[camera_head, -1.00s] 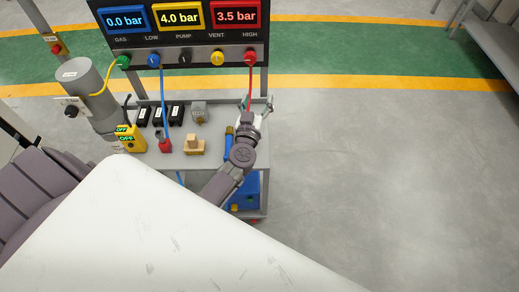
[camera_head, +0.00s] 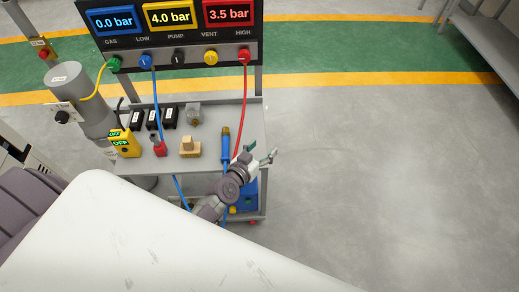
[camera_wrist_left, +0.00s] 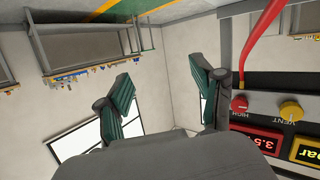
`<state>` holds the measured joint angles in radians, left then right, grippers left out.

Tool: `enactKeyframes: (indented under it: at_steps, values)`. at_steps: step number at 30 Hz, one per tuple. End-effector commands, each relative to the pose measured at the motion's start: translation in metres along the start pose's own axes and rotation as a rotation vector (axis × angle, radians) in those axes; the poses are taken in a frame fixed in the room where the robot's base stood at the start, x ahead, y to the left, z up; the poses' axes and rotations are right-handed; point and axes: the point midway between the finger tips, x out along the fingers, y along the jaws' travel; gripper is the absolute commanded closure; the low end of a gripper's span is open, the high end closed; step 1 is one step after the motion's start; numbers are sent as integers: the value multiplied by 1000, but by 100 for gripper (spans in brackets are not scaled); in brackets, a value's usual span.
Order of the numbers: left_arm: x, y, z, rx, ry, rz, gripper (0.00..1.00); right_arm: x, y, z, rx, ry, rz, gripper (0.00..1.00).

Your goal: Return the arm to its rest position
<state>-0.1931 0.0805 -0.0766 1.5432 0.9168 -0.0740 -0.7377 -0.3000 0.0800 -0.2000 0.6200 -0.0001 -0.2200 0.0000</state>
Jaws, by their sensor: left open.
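My left gripper (camera_head: 258,156) is at the right edge of the cart's shelf in the head view, near the lower part of the red hose (camera_head: 243,110). Its two green-padded fingers are spread apart with nothing between them. The left wrist view also shows the open fingers (camera_wrist_left: 160,105), with the panel and red hose (camera_wrist_left: 257,50) to their right. The left arm reaches up from below, partly hidden behind my white body. My right gripper is not in view.
The cart shelf (camera_head: 215,160) bears a blue-handled tool (camera_head: 225,146), a wooden block (camera_head: 190,148), a yellow OFF box (camera_head: 125,145) and several black blocks. The gauge panel (camera_head: 170,32) stands behind, with a grey cylinder (camera_head: 88,95) at left. The floor to the right is clear.

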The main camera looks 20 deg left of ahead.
Motion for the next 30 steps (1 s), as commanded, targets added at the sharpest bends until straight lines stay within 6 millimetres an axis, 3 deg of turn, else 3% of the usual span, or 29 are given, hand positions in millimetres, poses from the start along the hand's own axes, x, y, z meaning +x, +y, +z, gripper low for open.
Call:
enactKeyframes:
  at_steps: [16, 20, 25, 27, 30]
  values:
    - [0, 0, 1, 1, -3, 2, 33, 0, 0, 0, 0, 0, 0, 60]
    - [-6, 12, 0, 11, -29, 47, 33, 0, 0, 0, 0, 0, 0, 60]
    - [-43, 56, 3, 69, -192, 211, 33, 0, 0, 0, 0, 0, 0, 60]
    - [-70, 70, 8, 104, -308, 262, 33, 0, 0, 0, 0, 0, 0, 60]
    - [-108, 77, 16, 147, -475, 275, 33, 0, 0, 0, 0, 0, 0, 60]
